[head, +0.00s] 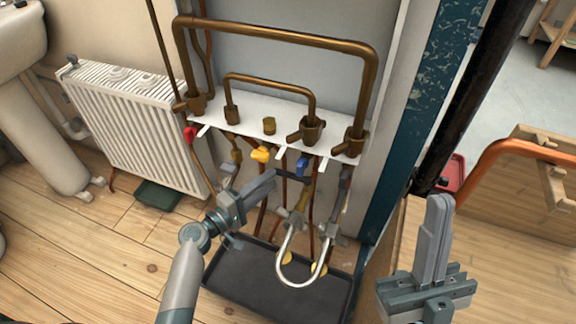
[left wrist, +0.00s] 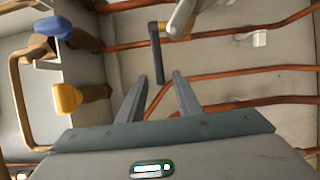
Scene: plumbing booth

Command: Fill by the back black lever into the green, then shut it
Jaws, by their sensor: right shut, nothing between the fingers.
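The back black lever (left wrist: 156,52) shows in the left wrist view as a dark bent handle on a pipe fitting, its free end between my open fingertips in the picture. I cannot tell whether the fingers touch it. In the head view a dark bar (head: 292,176) below the blue lever looks like the same handle. My left gripper (head: 268,181) reaches in under the white shelf from the left; in the left wrist view it is open (left wrist: 160,78). My right gripper (head: 440,203) is shut and empty, pointing up at the right. I cannot make out any green zone or gauge face.
Red (head: 190,134), yellow (head: 261,154) and blue (head: 302,167) levers sit under the white shelf (head: 285,128). A silver U-shaped hose (head: 282,265) hangs over a dark tray (head: 238,281). A blue post (head: 415,125) and a wooden box (head: 515,190) stand at right.

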